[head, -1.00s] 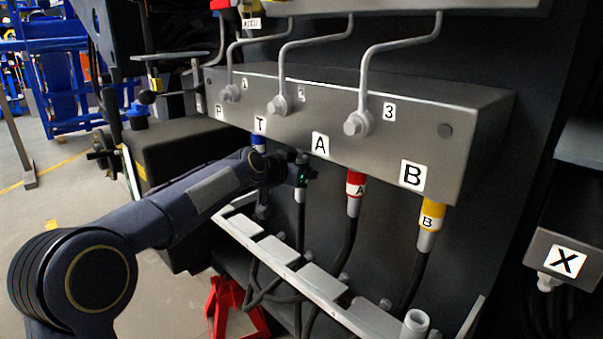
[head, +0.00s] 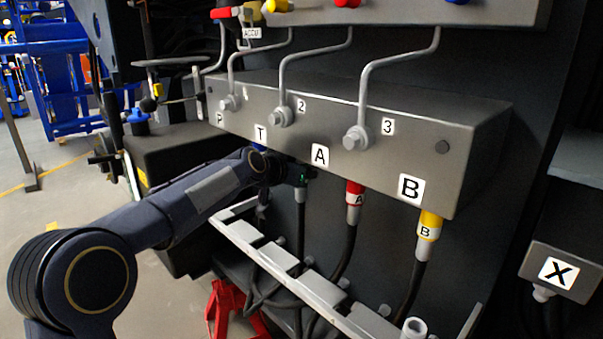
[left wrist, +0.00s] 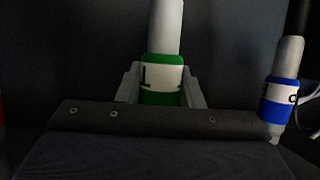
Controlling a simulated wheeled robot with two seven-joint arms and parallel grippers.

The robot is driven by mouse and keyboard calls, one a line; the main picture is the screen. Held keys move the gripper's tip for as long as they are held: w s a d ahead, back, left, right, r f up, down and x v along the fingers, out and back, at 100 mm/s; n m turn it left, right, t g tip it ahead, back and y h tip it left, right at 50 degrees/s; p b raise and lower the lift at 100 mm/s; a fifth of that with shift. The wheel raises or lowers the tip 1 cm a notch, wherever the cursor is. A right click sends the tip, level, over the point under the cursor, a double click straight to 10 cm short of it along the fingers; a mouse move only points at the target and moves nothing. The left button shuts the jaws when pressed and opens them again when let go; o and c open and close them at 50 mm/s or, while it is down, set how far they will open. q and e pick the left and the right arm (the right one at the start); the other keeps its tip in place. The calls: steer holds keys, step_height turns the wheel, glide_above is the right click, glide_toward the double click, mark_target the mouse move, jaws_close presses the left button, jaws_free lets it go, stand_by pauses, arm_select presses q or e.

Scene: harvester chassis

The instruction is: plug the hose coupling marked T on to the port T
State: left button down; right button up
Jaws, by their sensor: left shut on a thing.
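In the left wrist view, a green coupling (left wrist: 160,96) with a white band and a dark mark, partly covered and resembling a T, sits between the fingers of my left gripper (left wrist: 160,84). Its grey sleeve points up in that picture. In the head view, my left gripper (head: 298,175) is below the front edge of the grey block, below and right of the T label (head: 261,134). A grey sleeve and dark hose (head: 300,200) hang beneath it. The port T is hidden under the block, so I cannot tell whether the coupling is seated. My right gripper is not in view.
A blue-banded coupling (left wrist: 281,102) stands close beside in the left wrist view. The red coupling A (head: 354,193) and yellow coupling B (head: 429,227) hang under the block (head: 460,165). A notched grey rail (head: 345,312) lies below. An X box (head: 560,270) is at right.

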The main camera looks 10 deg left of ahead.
arm_select(q)
steer(key=shift+r+p, duration=0.65)
steer(key=shift+r, duration=0.3)
steer(key=c, duration=0.9)
jaws_free()
